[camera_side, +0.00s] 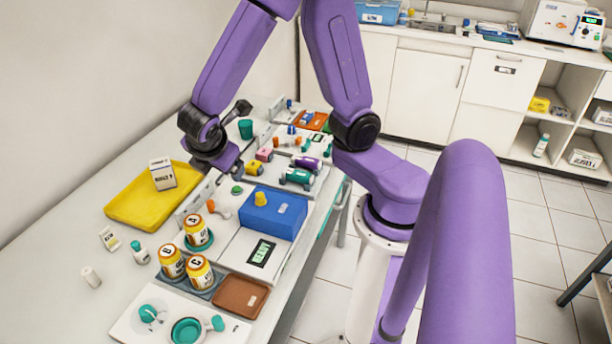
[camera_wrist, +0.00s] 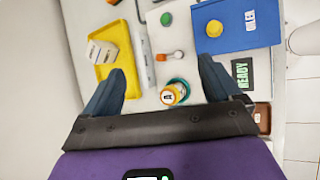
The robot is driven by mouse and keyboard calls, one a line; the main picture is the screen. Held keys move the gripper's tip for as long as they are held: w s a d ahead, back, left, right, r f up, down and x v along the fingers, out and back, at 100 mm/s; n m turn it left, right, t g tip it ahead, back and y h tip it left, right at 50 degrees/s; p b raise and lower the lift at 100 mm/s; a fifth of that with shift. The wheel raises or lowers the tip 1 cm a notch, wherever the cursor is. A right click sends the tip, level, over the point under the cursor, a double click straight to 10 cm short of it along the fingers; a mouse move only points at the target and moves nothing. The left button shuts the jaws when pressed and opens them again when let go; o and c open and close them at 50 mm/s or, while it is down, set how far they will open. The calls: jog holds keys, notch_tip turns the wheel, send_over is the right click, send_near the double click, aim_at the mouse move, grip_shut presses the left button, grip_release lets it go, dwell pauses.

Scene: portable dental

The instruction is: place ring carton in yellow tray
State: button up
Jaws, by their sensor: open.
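A white carton (camera_side: 162,173) with dark print stands upright in the yellow tray (camera_side: 125,210); I take it for the ring carton, though its print is too small to read surely.
Yellow-and-white jars (camera_side: 199,268) stand in front of the tray, one on a teal round base. A blue box (camera_side: 272,213) with a yellow knob lies to the right. A small white carton (camera_side: 109,238) and bottles stand at the left front. Bare table lies left of the tray.

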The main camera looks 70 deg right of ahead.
jog(key=s+a+r+m+g+y, duration=0.1)
jog(key=s+m+y, duration=0.1)
jog(key=s, duration=0.8)
jog(key=s+r+m+g+y, duration=0.2)
jog(key=s+y, duration=0.2)
jog(key=s, duration=0.6)
jog(key=shift+a+g+y, duration=0.3)
jog(key=shift+a, duration=0.05)
